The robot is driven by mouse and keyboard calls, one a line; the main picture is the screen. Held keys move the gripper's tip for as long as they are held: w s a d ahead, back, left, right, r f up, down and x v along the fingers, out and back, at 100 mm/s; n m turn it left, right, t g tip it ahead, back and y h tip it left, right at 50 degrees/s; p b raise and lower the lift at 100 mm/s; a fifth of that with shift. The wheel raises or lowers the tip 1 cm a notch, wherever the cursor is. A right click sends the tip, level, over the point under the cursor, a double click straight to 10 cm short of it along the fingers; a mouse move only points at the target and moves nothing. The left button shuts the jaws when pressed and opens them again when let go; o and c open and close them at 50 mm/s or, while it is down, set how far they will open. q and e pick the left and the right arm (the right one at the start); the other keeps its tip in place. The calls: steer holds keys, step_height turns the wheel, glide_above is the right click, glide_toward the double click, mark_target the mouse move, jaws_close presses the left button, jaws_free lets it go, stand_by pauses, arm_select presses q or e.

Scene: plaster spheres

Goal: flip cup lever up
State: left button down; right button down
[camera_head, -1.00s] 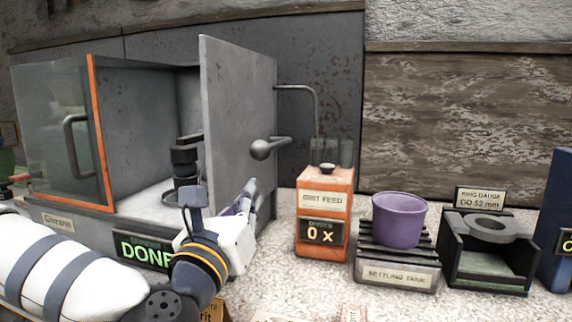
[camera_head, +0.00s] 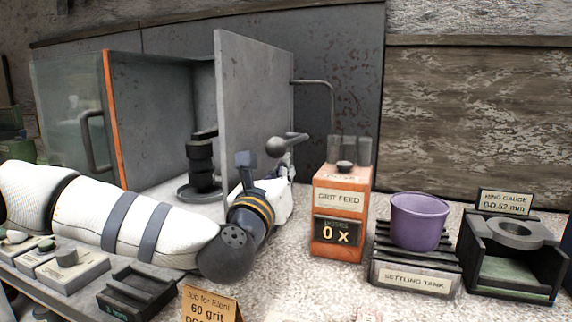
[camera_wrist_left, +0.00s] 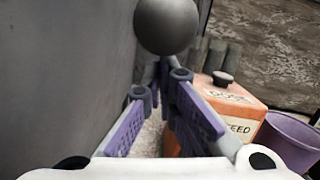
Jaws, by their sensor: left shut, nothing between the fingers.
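A grey lever with a round ball knob (camera_head: 275,147) sticks out beside the tall grey panel (camera_head: 255,120) of the cabinet. The stem runs from the ball to the right. My left gripper (camera_head: 288,165) is just below the lever and right of the panel, partly hidden by my wrist. In the left wrist view the ball (camera_wrist_left: 167,25) is large at the top, just past the fingertips (camera_wrist_left: 162,75). The purple-padded fingers are together and empty. I cannot tell if they touch the lever. A purple cup (camera_head: 419,222) stands upright on the settling tank rack. My right gripper is out of view.
The orange grit feed box (camera_head: 341,225) stands close to the right of my left gripper; its display reads 0 x. The settling tank (camera_head: 414,279) and ring gauge (camera_head: 512,265) stand farther right. A small job card (camera_head: 211,305) is in front.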

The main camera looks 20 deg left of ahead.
arm_select(q)
steer(key=shift+w+r, duration=0.15)
steer(key=shift+w, duration=0.8)
steer(key=shift+r, duration=0.15)
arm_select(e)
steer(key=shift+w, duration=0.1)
